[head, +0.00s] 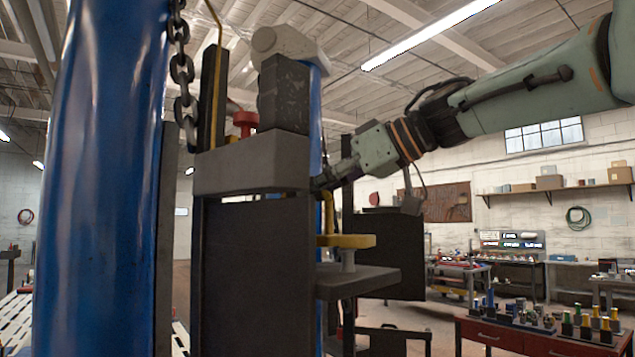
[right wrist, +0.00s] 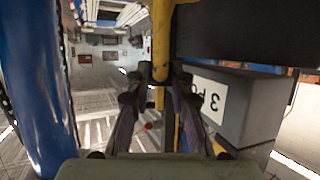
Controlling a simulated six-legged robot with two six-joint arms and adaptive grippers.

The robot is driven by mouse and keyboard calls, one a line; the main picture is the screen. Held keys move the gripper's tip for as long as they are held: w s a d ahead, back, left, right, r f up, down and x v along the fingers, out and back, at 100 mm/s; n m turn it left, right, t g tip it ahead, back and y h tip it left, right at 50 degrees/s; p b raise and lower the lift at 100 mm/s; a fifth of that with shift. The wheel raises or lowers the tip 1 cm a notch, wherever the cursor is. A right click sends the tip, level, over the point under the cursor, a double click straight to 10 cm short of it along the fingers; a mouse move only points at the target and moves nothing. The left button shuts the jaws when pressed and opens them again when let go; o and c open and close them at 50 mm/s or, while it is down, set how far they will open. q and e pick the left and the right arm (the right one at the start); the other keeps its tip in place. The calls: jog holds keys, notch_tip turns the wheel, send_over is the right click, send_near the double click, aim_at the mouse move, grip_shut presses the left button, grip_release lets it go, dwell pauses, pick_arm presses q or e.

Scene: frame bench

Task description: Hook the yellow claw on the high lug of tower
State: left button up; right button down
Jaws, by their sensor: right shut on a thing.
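My right gripper (head: 322,183) comes in from the right in the head view, its tips partly hidden at the dark frame's edge. In the right wrist view the gripper (right wrist: 160,82) is shut on a yellow bar (right wrist: 161,38), which I take to be part of the yellow claw. In the head view a bent yellow piece (head: 345,240) shows below the gripper, above a dark shelf; I cannot tell whether it is the same part. The tower seems to be the dark frame (head: 255,260) with a grey crossbeam (head: 250,163). I cannot make out the high lug.
A large blue column (head: 105,170) stands close at the left, with a hanging chain (head: 184,85) beside it. A dark shelf (head: 360,281) juts out below the gripper. In the right wrist view, a grey block with a white label (right wrist: 205,96) is close at the right.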

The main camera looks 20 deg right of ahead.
aim_at(332, 199)
jog(key=shift+s+f, duration=0.1)
jog(key=shift+f, duration=0.45)
jog(key=shift+w+a+f+b, duration=0.15)
jog(key=shift+f+b, duration=0.15)
jog(key=shift+f, duration=0.1)
jog(key=shift+w+a+f+b, duration=0.1)
jog(key=shift+a+f+b, duration=0.05)
jog(key=shift+f+b, duration=0.15)
jog(key=shift+s+d+f, duration=0.1)
jog(key=shift+s+d, duration=0.1)
jog(key=shift+d, duration=0.1)
jog(key=c, duration=1.4)
grip_release()
jog(key=shift+w+a, duration=0.1)
jog(key=shift+a, duration=0.2)
jog(key=o, duration=0.3)
jog(key=shift+d, duration=0.1)
jog(key=shift+d+f, duration=0.1)
jog(key=shift+d, duration=0.05)
